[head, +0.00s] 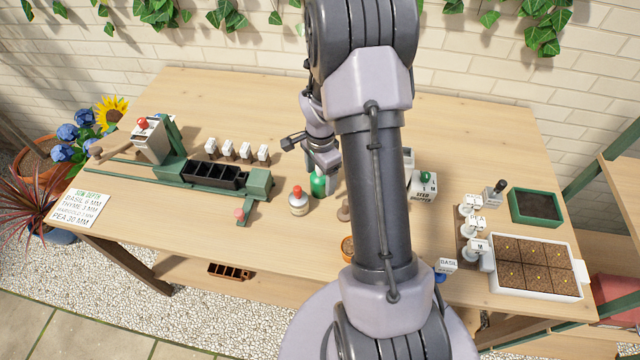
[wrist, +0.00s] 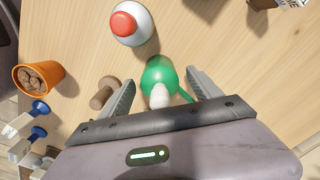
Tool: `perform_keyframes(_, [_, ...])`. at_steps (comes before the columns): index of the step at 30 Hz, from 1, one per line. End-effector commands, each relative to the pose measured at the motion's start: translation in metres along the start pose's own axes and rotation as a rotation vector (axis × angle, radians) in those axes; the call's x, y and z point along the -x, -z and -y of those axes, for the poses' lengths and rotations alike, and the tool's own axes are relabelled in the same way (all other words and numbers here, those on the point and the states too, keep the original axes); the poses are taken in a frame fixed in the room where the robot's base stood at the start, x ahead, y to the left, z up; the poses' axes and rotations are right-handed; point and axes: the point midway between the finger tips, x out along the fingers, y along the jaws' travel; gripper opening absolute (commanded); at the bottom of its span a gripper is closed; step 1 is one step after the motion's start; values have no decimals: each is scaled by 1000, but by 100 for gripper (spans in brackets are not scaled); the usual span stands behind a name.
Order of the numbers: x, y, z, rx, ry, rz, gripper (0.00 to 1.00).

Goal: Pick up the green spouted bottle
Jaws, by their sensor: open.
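The green spouted bottle (wrist: 160,73) stands on the wooden table, with a pale tip facing the camera in the wrist view. It also shows in the head view (head: 319,185), partly hidden by my arm. My gripper (wrist: 163,88) is open, with one finger on each side of the bottle in the wrist view. I cannot tell whether either finger touches it. In the head view the gripper is mostly hidden around the bottle.
A white bottle with a red cap (head: 298,202) stands close beside the green bottle. A wooden knobbed piece (wrist: 104,92) and an orange pot (wrist: 38,78) are nearby. A green seeding device (head: 258,184) is at left; a white planting tray (head: 490,285) is at right.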

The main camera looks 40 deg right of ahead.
Motion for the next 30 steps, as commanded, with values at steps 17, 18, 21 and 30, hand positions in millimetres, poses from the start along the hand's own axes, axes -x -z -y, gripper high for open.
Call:
perform_keyframes(17, [2,0,0,0,0,0,0])
perform_keyframes(18, [2,0,0,0,0,0,0])
perform_keyframes(21, [5,0,0,0,1,0,0])
perform_keyframes(30, [80,0,2,1,3,-2,0])
